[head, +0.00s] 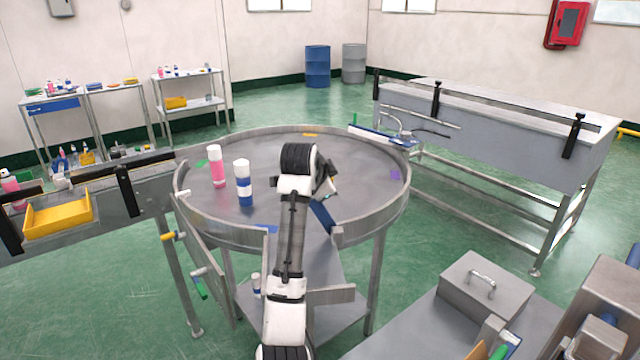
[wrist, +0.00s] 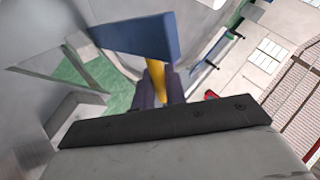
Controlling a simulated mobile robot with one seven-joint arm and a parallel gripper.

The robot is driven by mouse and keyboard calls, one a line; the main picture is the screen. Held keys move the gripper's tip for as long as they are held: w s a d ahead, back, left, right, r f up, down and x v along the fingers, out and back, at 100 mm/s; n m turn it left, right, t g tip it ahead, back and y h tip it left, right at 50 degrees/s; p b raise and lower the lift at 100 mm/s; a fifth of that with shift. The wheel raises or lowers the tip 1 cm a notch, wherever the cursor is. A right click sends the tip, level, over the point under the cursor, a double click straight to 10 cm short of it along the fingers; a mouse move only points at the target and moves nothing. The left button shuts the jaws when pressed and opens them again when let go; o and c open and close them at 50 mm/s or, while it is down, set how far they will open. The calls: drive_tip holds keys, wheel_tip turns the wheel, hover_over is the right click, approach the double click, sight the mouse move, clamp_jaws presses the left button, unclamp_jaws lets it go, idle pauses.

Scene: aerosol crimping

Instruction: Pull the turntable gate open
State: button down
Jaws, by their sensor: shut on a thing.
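The round grey metal turntable (head: 285,140) stands in the middle of the head view. A blue plate (head: 322,215), which looks like the gate, shows beside my arm at its front rim. In the wrist view the blue plate (wrist: 140,38) has a yellow handle (wrist: 156,74) below it. My gripper (wrist: 159,88) is shut on this handle, with a dark finger on each side. In the head view my arm hides the handle and most of my fingers. I cannot tell how far the gate stands open.
A pink bottle (head: 217,168) and a blue-and-white bottle (head: 244,185) stand upright on the turntable's left part. A conveyor with a yellow tray (head: 58,214) adjoins at left. A long grey bench (head: 490,130) stands at right. A lidded metal box (head: 485,295) is at front right.

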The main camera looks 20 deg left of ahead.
drive_tip(key=w+d+m+g+y+p, duration=0.1)
drive_tip(key=w+d+m+g+y, duration=0.1)
drive_tip(key=d, duration=0.4)
drive_tip(key=shift+w+d+f+y, duration=0.3)
drive_tip(key=shift+w+y, duration=0.2)
drive_tip(key=shift+y, duration=0.4)
drive_tip(key=c, duration=1.5)
unclamp_jaws()
